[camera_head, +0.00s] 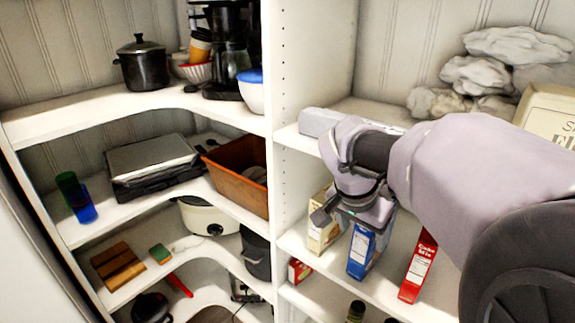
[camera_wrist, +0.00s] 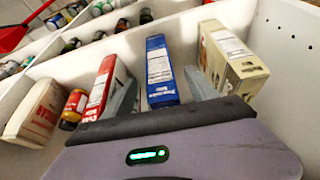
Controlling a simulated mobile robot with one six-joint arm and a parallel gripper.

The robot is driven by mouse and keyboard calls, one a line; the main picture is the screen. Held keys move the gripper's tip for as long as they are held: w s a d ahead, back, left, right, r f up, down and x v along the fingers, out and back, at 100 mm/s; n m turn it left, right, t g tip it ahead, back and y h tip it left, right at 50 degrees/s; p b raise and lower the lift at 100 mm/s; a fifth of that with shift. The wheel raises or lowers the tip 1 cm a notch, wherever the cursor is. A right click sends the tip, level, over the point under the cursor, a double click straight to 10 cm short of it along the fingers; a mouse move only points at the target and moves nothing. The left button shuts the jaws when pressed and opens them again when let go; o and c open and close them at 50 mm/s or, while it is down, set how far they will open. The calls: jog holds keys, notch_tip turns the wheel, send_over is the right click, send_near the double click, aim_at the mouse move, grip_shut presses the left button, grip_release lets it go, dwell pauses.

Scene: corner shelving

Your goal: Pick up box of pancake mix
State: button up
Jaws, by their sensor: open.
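The pancake mix box (camera_head: 361,250) is blue with a white label panel and stands upright on a right-hand shelf. In the wrist view the blue box (camera_wrist: 160,70) is in the middle, and its small print seems to read "Pancake Mix". My gripper (camera_wrist: 162,92) is open, with one grey finger to the left of the blue box and one to its right. I cannot tell whether either finger touches it. In the head view my gripper (camera_head: 345,216) is at the upper part of the box, and my wrist hides some of its top.
A beige box (camera_head: 324,230) stands close left of the blue box. A red cake mix box (camera_head: 418,266) stands to its right with a gap. The shelf above holds a pale grey block (camera_head: 320,121) and white sacks (camera_head: 480,75). A white divider (camera_wrist: 280,40) bounds this bay.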

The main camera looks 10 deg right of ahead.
aim_at(363, 242)
jog(key=x, duration=0.5)
jog(key=shift+a+b, duration=0.1)
jog(key=shift+b, duration=0.3)
jog(key=shift+r, duration=0.1)
jog(key=shift+c, duration=1.4)
grip_shut()
